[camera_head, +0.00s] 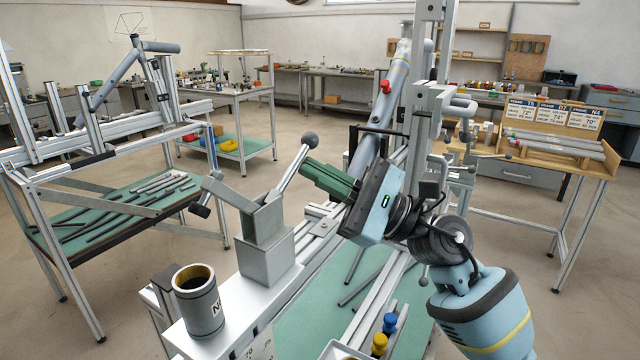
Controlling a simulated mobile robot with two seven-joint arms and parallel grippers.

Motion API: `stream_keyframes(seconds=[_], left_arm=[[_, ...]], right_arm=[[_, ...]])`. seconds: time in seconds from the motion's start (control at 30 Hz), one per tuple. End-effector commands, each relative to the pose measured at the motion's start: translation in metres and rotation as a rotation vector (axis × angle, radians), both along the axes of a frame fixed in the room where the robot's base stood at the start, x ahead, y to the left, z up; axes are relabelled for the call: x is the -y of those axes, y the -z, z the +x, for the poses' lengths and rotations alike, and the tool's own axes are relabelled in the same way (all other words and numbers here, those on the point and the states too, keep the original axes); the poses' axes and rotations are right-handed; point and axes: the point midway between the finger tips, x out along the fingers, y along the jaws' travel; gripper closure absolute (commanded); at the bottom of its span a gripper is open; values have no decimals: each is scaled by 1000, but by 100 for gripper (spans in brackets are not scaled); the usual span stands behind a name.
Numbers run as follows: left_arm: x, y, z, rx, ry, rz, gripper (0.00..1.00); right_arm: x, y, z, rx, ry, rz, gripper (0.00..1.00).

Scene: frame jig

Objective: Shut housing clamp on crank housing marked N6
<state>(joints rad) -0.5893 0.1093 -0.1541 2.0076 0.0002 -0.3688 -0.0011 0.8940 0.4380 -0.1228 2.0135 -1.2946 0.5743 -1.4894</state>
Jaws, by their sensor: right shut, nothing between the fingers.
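A grey, open-topped cylinder (199,302) with a dark band and a marking starting with N, the rest unclear, stands upright at the lower left on the pale jig beam. It may be the crank housing. Behind it is a grey clamp block (266,250) with a lever (290,171) raised to the upper right, ending in a dark ball knob (310,139). I cannot tell for certain that this is the housing clamp. My right gripper (309,172), with green fingers, is shut and empty, just right of and below the knob, apparently apart from it. My left gripper is out of view.
A grey-blue tube (378,120) rises behind my right gripper near an upright metal post. Blue and yellow knobs (380,343) are at the bottom. Another frame jig (110,150) stands left. A labelled tube rack (555,135) stands right. Open floor lies between.

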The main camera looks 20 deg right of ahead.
Motion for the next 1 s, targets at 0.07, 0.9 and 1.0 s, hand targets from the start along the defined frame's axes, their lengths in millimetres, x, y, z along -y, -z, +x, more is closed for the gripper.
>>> stream_keyframes(seconds=[0.07,0.9,1.0], left_arm=[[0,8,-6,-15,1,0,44],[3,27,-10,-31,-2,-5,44],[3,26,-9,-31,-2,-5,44]], right_arm=[[0,-2,0,39,1,-50,100],[-28,-53,-22,507,1,-650,100],[-32,-55,-25,545,-1,-698,100]])
